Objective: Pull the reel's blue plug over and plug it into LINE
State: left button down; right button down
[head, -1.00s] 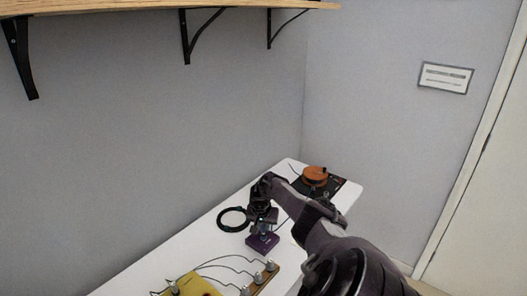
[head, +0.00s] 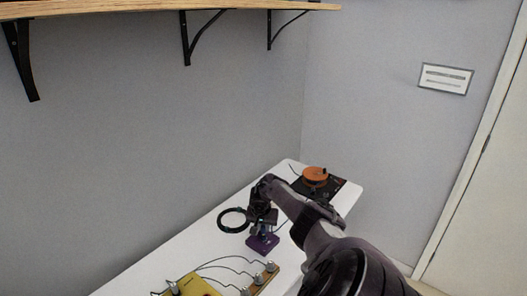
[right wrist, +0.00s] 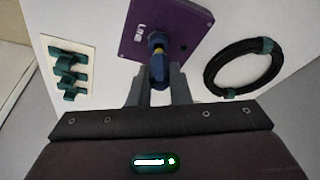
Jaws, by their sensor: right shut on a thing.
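The purple box (head: 257,247) stands on the white table; in the right wrist view its top (right wrist: 190,22) carries the label LINE. My right gripper (head: 263,231) is over this box, pointing down. In the right wrist view the gripper (right wrist: 156,88) is shut on the blue plug (right wrist: 157,42), which has a yellow band. The plug's far end meets the box's face in the picture; the socket is hidden, so I cannot tell whether it is inserted. The orange reel (head: 316,174) sits on a black base at the table's far end. My left gripper is not in view.
A black cable coil (head: 222,223) with green ties lies left of the gripper. A yellow box (head: 196,285) and a wooden strip with silver knobs (head: 262,278) are nearer, joined by black leads. Green clips (right wrist: 68,75) show in the right wrist view. A shelf hangs above.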

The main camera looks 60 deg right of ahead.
dwell(0.3)
jog(key=shift+f+b, duration=0.5)
jog(key=shift+f, duration=0.45)
dwell(0.4)
jog(key=c, duration=1.3)
grip_release()
jog(key=shift+r, duration=0.15)
jog(key=shift+r+p, duration=3.75)
jog(key=shift+p, duration=0.45)
jog(key=shift+f, duration=0.1)
